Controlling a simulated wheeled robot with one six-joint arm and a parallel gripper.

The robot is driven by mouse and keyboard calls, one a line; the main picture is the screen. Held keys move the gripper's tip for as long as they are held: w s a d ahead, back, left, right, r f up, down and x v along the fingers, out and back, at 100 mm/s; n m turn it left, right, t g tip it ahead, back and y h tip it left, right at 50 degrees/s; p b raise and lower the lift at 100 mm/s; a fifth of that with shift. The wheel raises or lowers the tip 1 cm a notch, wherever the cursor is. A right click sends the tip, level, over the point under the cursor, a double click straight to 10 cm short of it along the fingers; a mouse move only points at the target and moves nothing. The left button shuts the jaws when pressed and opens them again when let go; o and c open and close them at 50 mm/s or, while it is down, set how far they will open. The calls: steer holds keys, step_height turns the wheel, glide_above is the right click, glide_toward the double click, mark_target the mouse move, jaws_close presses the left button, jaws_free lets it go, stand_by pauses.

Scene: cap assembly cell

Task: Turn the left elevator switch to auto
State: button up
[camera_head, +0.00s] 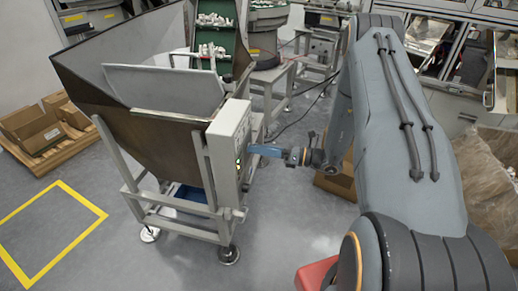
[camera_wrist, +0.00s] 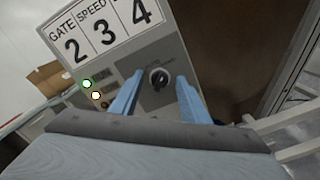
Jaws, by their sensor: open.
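The elevator's control box (camera_head: 230,140) is a light grey panel on the side of the hopper (camera_head: 165,125). In the wrist view its black rotary switch (camera_wrist: 159,78) sits on a darker grey plate; the small lettering around it is too blurred to read. My gripper (camera_wrist: 158,97) is open, with one blue finger on each side of the switch. A gap shows between the knob and each finger in the picture; I cannot tell how deep the fingers reach. In the head view my gripper (camera_head: 256,151) is at the box's front face, and the switch is hidden there.
A green light (camera_wrist: 87,84) and a paler light (camera_wrist: 96,96) glow left of the switch. A label reading GATE, SPEED and 2, 3, 4 (camera_wrist: 103,33) is above. Cardboard boxes (camera_head: 45,132) lie at left; the floor in front is clear.

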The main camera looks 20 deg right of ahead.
steer(key=c, duration=1.1)
steer(key=shift+o, duration=0.2)
steer(key=shift+n+b, duration=1.9)
steer(key=shift+n, duration=2.5)
